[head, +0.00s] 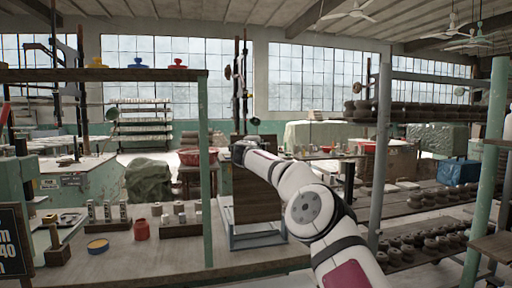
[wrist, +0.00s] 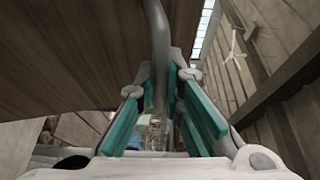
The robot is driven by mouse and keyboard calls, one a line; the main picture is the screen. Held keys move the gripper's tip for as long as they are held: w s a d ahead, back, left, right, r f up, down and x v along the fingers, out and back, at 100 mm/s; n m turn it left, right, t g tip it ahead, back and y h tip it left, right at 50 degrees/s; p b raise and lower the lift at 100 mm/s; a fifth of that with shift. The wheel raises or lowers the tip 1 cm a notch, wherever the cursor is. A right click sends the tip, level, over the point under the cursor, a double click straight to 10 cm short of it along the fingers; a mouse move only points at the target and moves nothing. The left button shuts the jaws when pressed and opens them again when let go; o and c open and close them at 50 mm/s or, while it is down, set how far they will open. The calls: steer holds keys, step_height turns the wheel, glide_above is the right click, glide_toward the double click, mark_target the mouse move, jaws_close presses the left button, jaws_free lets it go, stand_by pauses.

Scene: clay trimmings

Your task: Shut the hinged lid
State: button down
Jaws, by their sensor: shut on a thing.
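The hinged lid (head: 258,200) looks like a brown wooden panel and stands raised, close to upright, above a blue-grey open frame or box (head: 258,238) on the bench. My gripper (head: 240,150) is at the lid's upper edge, at the end of my white arm. In the wrist view a broad brown wooden surface, the lid (wrist: 70,50), fills the upper left. A curved grey bar (wrist: 160,40), which looks like the lid's handle, runs between the teal finger pads of my gripper (wrist: 160,85). The fingers are closed on it. My arm hides part of the frame's right side and its hinge.
A green post (head: 206,170) and a dark shelf stand left of the lid. Shelves of clay pieces (head: 425,242) stand at right behind a grey post (head: 379,150).

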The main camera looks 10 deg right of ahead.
steer(key=shift+w+d+f, duration=0.2)
steer(key=shift+w+f, duration=0.1)
steer(key=shift+w, duration=0.1)
